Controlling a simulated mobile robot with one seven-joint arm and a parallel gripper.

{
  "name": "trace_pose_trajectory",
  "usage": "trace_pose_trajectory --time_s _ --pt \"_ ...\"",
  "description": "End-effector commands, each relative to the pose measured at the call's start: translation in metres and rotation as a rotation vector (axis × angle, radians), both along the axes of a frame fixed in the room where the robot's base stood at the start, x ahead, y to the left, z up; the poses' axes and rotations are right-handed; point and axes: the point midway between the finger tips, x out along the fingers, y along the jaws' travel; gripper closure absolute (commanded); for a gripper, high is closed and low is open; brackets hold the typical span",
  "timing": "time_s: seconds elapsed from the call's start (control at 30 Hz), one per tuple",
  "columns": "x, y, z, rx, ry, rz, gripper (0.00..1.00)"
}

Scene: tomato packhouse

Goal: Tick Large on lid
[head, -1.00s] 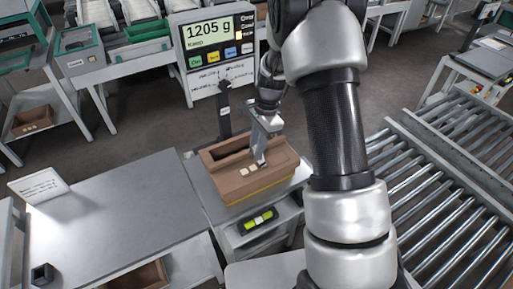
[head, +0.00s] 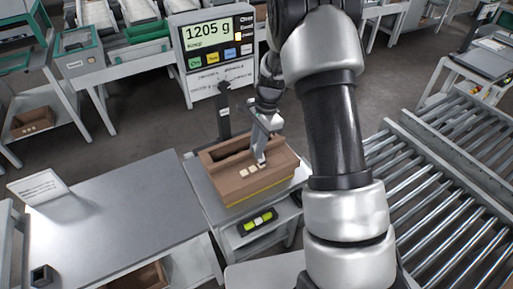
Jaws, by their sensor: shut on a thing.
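A brown cardboard box (head: 224,184) stands on the scale on a small grey stand. Its lid (head: 281,166) carries a short row of pale squares (head: 249,171), and a dark opening shows behind them. My gripper (head: 262,158) points down over the lid, with its tip at or just above the right end of the row. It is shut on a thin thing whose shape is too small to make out. Whether the tip touches the lid, and any mark or wording on the squares, I cannot tell.
The scale display (head: 219,45) behind the box reads 1205 g. A black and yellow-green object (head: 259,221) lies on the shelf below. A bare grey table (head: 125,215) is at left, with a white sign (head: 38,187). A roller conveyor (head: 455,215) is at right.

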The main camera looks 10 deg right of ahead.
Motion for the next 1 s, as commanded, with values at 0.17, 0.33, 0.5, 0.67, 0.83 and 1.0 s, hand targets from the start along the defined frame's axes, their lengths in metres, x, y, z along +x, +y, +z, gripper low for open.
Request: trace_pose_trajectory --time_s 0.17,0.33,0.5,0.67,0.83,1.0 --pt "-0.002 0.001 0.000 0.000 0.000 0.000 1.00" --pt "-0.004 0.002 0.000 0.000 0.000 0.000 1.00" --pt "-0.007 0.004 0.000 0.000 0.000 0.001 1.00" --pt "-0.011 0.006 0.000 0.001 0.001 0.000 1.00" --pt "-0.012 0.006 -0.001 0.001 0.001 0.000 1.00" --pt "-0.010 0.005 -0.001 0.000 0.001 0.000 1.00"
